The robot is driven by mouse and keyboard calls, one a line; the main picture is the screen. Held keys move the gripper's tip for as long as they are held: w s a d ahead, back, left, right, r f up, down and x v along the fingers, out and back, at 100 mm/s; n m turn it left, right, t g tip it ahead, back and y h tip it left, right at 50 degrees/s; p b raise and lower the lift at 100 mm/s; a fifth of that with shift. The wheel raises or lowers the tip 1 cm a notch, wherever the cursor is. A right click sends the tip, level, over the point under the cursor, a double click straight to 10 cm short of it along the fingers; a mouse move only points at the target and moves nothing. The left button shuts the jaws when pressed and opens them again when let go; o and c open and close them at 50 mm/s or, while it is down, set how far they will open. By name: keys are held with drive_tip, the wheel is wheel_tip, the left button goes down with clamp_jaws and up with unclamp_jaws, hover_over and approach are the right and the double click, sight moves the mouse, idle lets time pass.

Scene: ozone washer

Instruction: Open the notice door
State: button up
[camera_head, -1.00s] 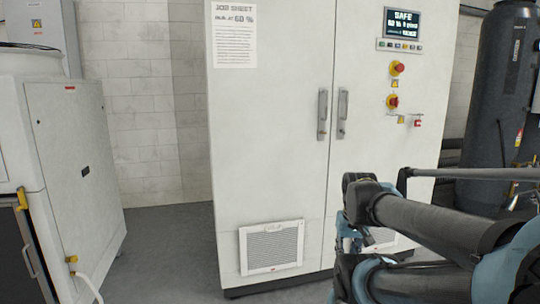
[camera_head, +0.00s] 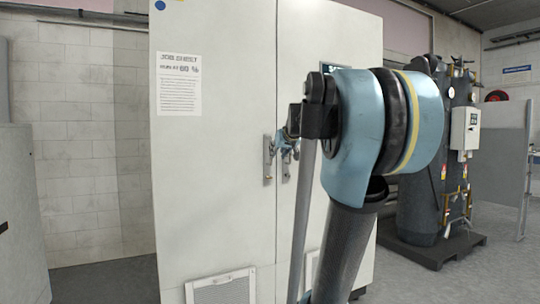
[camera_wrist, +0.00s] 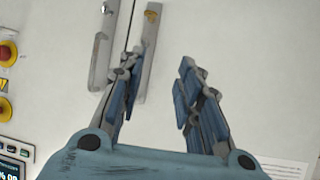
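The notice door (camera_head: 215,200) is the left door of a tall white cabinet and carries a printed job sheet (camera_head: 180,84). It looks shut. Its upright metal handle (camera_head: 268,165) stands beside the seam, and the other door's handle (camera_head: 286,170) is just right of it, partly covered. My gripper (camera_head: 284,145) is at the handles' upper part. In the wrist view my gripper (camera_wrist: 160,62) is open. The notice door's handle (camera_wrist: 150,35) lies between the finger lines, close to the left finger. Contact cannot be told. The other handle (camera_wrist: 103,45) lies outside the left finger.
My arm covers much of the right door (camera_head: 330,35) and its panel. Red buttons (camera_wrist: 6,54) show at the wrist view's left edge. A white unit (camera_head: 20,220) stands left, with floor between. A dark tank (camera_head: 425,190) stands right.

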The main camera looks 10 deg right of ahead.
drive_tip(key=w+d+r+t, duration=0.1)
drive_tip(key=w+d+r, duration=0.1)
drive_tip(key=w+r, duration=0.25)
hover_over(271, 165)
drive_tip(key=f, duration=0.5)
drive_tip(key=shift+w+f, duration=0.4)
clamp_jaws()
